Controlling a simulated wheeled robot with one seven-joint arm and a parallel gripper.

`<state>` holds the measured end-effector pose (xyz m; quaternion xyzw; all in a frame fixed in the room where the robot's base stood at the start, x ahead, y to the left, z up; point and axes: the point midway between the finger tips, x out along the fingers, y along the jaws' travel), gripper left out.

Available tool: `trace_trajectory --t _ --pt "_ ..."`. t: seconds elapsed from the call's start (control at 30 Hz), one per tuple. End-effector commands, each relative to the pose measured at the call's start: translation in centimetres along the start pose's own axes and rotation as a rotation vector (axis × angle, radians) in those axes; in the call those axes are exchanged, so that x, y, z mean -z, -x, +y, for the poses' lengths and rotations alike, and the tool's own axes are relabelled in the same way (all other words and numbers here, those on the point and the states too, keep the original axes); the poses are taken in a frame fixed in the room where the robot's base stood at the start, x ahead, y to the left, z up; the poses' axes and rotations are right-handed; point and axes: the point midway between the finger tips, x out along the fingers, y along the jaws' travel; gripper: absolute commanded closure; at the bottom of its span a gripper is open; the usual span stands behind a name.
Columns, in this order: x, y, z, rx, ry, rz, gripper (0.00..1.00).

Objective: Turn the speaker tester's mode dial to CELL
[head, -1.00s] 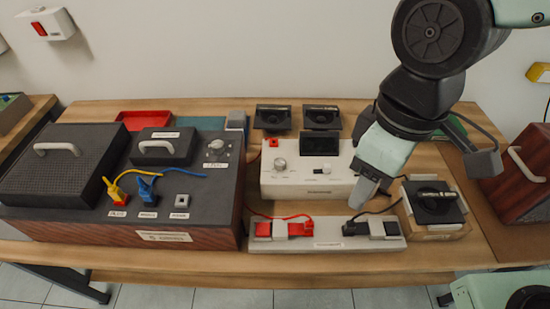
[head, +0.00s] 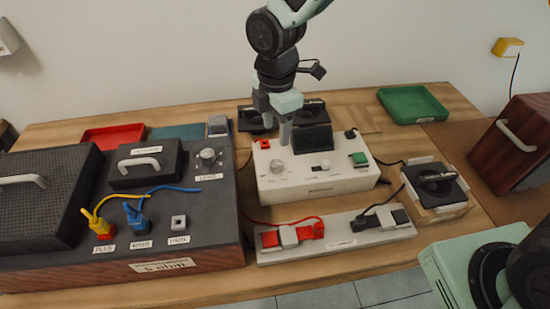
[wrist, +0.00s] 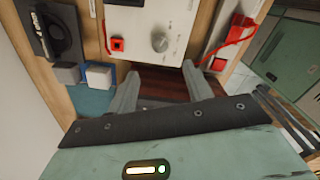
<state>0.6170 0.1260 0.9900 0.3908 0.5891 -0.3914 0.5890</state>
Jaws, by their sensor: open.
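The speaker tester appears to be the white box (head: 325,183), with a dark screen (head: 312,138) standing at its back. A round silver dial (head: 277,166) sits on its top at the left; this looks like the mode dial. The dial also shows in the wrist view (wrist: 160,42), just beyond my fingertips. I cannot read its markings or pointer. My gripper (head: 277,132) is open and empty, behind and above the dial, pointing down. In the wrist view its two fingers (wrist: 160,72) are spread apart and not touching the dial.
A red button (head: 265,144) and a smaller knob (head: 320,165) are near the dial. A strip with red and black clips (head: 345,243) lies in front. A dark box with a LEVEL knob (head: 207,157) stands left. A green tray (head: 413,104) is at the back right.

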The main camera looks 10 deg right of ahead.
Motion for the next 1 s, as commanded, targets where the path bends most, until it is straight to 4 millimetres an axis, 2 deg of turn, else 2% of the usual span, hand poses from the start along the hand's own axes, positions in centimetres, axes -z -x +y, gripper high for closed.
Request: trace_trajectory --t 0.3,0.5,0.7,1.0 --pt "0.1 -6.7 -0.1 0.004 0.0 0.0 0.49" --pt "0.1 -9.7 -0.1 0.002 -0.001 0.0 0.49" --pt "0.0 -11.1 0.0 0.0 -0.002 0.0 0.49" --pt "0.0 -11.3 0.0 -0.001 -0.002 0.0 0.49"
